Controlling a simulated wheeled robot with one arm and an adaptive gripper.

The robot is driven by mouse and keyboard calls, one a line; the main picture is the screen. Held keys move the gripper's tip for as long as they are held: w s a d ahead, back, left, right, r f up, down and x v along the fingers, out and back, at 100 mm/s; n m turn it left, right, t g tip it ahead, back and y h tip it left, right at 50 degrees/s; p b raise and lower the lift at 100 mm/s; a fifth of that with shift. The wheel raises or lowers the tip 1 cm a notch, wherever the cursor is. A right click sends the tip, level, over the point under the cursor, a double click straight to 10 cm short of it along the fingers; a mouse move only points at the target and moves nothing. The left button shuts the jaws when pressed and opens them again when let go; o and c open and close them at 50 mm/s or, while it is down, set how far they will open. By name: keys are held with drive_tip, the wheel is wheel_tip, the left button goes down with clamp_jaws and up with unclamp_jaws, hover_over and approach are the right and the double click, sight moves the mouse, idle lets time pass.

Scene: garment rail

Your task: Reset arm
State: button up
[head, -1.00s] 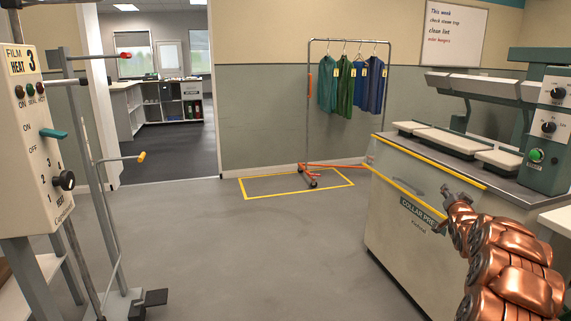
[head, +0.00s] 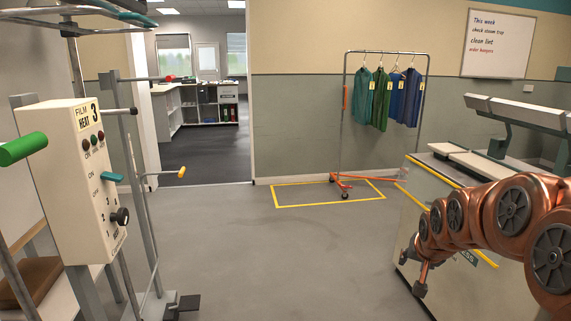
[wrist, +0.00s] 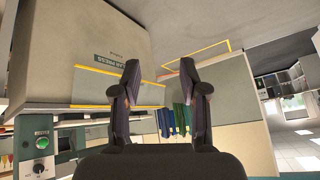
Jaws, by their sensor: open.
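In the head view my gripper (head: 420,284) hangs small at the end of my copper arm at the lower right, in front of the collar press. My arm is bent, with its end pointing down. Its finger gap is too small to make out there. The wrist view appears upside down, with the floor at the top.
The collar press (head: 415,215) stands close behind my arm at right. A film heat machine (head: 68,185) is at left. The middle floor (head: 250,255) is clear.

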drive_tip(key=s+a+r+n+g+p, duration=0.1)
drive_tip(key=s+a+g+p, duration=0.1)
drive_tip(key=s, duration=1.1)
drive_tip(key=s+a+r+n+g+y+p, duration=0.1)
drive_tip(key=s+a+r+n+g+p, duration=0.1)
drive_tip(key=s+a, duration=0.5)
drive_tip(key=s+a+r+n+g+p, duration=0.1)
drive_tip(key=s+a+g+p, duration=0.3)
drive_tip(key=s, duration=1.4)
drive_tip(key=shift+s+a+r+n+g, duration=0.2)
drive_tip(key=shift+s+r+n+g, duration=0.1)
drive_tip(key=shift+s+n+g, duration=0.15)
drive_tip(key=shift+w+d, duration=0.1)
